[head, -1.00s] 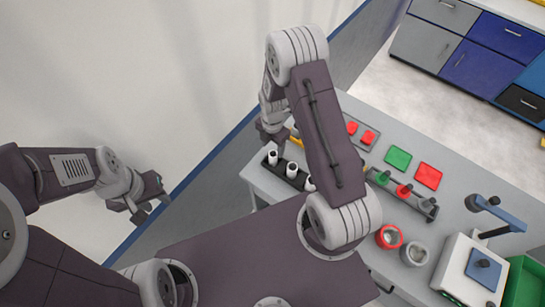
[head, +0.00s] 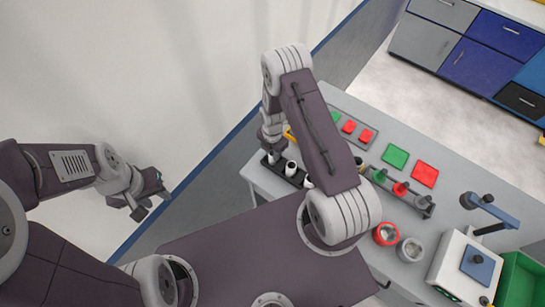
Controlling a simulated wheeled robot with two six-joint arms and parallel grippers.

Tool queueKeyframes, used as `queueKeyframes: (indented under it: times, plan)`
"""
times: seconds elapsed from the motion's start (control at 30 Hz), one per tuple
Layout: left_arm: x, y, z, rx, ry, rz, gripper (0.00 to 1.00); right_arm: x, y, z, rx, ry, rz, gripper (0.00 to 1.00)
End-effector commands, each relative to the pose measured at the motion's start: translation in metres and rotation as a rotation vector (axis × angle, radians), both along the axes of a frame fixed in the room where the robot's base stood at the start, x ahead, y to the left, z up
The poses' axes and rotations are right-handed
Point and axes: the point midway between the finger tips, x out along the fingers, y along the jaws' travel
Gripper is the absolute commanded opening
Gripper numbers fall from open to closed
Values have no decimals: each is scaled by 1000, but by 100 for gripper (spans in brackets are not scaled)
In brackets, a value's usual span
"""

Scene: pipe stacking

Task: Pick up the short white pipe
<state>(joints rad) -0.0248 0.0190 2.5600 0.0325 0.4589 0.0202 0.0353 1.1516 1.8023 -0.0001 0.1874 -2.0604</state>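White pipes stand upright in a dark rack (head: 282,172) at the left end of the table. One white pipe (head: 291,168) shows clearly, and another, farther right, is partly covered by my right arm. My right gripper (head: 271,147) is low over the left end of the rack, right at the leftmost white pipe (head: 273,158). The gripper covers most of that pipe, and I cannot tell whether the fingers touch it. Which pipe is the short one is unclear. My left gripper (head: 153,205) is open and empty, off to the left, away from the table.
Green and red square pads (head: 425,174) lie on the table. A second rack (head: 400,192) holds green, red and grey pieces. A red ring-shaped container (head: 386,233) and a grey one (head: 411,250) stand near a white machine (head: 465,266). A green bin (head: 521,277) is at the right.

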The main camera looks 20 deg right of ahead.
Motion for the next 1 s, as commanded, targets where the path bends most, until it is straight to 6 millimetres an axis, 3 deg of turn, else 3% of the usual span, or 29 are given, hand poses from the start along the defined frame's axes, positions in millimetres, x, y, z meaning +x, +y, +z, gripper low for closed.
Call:
queueKeyframes:
  times: [0.37, 0.6, 1.0]
  plan:
    - [0, 0, -2, 0, 0, 0, 36, 0, 0, 4, 0, -1, 0, 0]
    - [0, 0, -15, 0, 0, 0, 36, 2, 0, 38, -1, -6, 0, 0]
    - [0, 0, -35, 0, 0, 0, 36, -29, -82, 91, -1, -4, -5, 0]
